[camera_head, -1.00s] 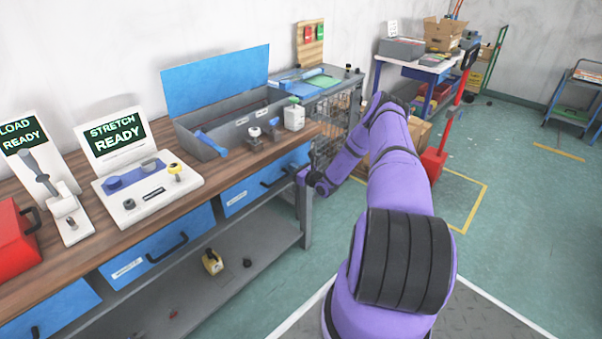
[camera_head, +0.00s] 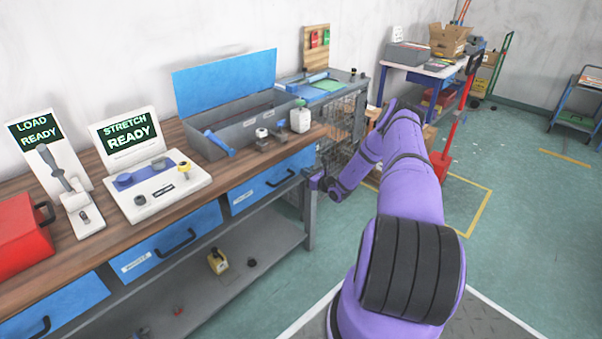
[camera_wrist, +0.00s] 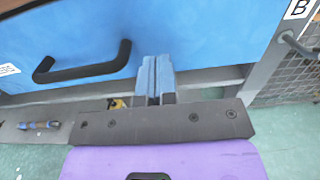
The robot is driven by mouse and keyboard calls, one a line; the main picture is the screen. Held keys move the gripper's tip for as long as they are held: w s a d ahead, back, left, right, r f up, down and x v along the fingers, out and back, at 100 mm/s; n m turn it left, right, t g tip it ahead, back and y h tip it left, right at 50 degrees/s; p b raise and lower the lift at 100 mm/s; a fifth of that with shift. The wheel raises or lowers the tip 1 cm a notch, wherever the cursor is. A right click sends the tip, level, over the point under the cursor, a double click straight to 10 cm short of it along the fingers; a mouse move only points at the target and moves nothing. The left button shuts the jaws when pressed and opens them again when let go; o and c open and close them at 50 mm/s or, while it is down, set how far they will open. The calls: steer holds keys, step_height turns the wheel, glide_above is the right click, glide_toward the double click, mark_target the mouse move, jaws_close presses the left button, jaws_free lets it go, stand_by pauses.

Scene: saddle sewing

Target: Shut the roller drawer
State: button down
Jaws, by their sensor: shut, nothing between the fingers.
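The blue drawer at the right end of the bench (camera_head: 268,182) has a black bar handle and a white label too small to read. In the head view its front looks about flush with the bench, with no clear gap. My gripper (camera_wrist: 155,64) is shut and empty, its fingers pointing at the lower part of a blue drawer front (camera_wrist: 190,32). The black handle (camera_wrist: 85,68) is left of the fingers. I cannot tell whether the tips touch the front. In the head view my gripper (camera_head: 314,181) is small, by the bench's right corner.
More blue drawers (camera_head: 170,243) run left along the bench. A lower shelf (camera_head: 235,252) holds a yellow item (camera_head: 217,262). A wire mesh cage (camera_head: 340,130) stands beyond the bench's right end. The green floor right of my arm is mostly open.

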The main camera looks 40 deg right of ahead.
steer(key=s, duration=0.9)
steer(key=shift+s+d, duration=0.4)
steer(key=shift+d, duration=0.05)
steer(key=shift+f, duration=0.1)
